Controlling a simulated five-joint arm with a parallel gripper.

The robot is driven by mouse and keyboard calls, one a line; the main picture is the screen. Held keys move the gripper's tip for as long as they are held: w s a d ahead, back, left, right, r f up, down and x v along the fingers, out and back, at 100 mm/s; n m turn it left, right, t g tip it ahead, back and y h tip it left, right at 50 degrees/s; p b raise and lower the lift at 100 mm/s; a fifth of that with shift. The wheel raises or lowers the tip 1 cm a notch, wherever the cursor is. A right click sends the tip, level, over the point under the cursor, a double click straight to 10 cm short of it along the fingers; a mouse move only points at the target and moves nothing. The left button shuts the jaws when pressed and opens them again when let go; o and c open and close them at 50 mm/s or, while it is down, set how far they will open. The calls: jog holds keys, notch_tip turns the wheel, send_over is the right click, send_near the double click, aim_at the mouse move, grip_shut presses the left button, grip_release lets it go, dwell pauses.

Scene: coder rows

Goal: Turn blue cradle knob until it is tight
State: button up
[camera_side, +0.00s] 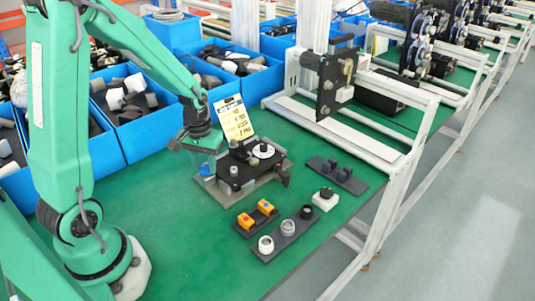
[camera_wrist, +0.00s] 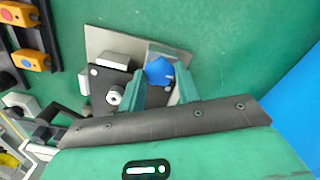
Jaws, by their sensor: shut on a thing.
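The blue cradle knob (camera_wrist: 159,71) shows in the wrist view at the edge of a black fixture plate (camera_wrist: 100,84). My gripper (camera_wrist: 160,88) has its two green fingers on either side of the knob and is shut on it. In the side view my gripper (camera_side: 203,165) reaches down at the left edge of the black fixture (camera_side: 240,172). A silver round post (camera_wrist: 115,95) stands on the plate beside the left finger.
A sign card (camera_side: 236,121) stands behind the fixture. Blue bins (camera_side: 138,110) line the back left. A white rail frame (camera_side: 388,165) stands at right. The green table front is clear.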

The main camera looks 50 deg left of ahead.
jog(key=m, duration=0.4)
jog(key=shift+m, duration=0.4)
jog(key=m, duration=0.4)
jog(key=shift+m, duration=0.7)
jog(key=m, duration=0.4)
jog(key=shift+f, duration=0.1)
jog(key=m, duration=0.4)
jog(key=shift+m, duration=0.4)
jog(key=o, duration=0.9)
